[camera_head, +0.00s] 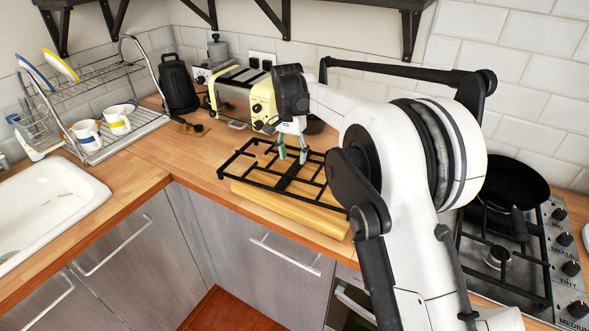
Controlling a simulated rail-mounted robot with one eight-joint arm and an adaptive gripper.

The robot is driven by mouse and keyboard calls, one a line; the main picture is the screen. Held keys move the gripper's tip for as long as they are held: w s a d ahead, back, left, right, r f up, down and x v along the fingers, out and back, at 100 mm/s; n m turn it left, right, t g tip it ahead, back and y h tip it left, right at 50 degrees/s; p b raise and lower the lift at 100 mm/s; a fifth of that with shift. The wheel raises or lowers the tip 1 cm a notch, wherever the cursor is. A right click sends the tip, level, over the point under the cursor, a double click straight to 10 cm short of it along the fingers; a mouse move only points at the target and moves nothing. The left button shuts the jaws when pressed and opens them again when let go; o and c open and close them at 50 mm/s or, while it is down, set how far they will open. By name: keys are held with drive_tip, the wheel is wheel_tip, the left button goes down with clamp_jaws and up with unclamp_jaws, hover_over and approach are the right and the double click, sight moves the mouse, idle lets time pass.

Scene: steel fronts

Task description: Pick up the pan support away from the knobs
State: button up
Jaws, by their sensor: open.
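A black pan support (287,181) rests on a wooden board (285,208) on the counter, well to the left of the hob knobs. My gripper (292,154) is open, with its fingers pointing down over the rear middle part of this pan support. I cannot tell whether the fingertips touch its bars or hover just above them. My arm hides the right end of the support. Another black pan support (505,262) is on the hob at the right, beside the knobs (571,268).
A black frying pan (513,183) sits on the hob's rear. A cream toaster (240,97) and a black kettle (178,84) stand behind the board. A dish rack (120,128) with cups and a sink (45,215) are at left.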

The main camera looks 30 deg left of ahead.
sight(294, 166)
drive_tip(key=shift+w+d+f+p, duration=0.1)
drive_tip(key=shift+f+p, duration=0.1)
drive_tip(key=shift+f, duration=1.1)
drive_tip(key=shift+w+d+f+p, duration=0.1)
drive_tip(key=shift+f+p, duration=0.1)
drive_tip(key=shift+f, duration=1.05)
clamp_jaws()
drive_tip(key=shift+r, duration=0.1)
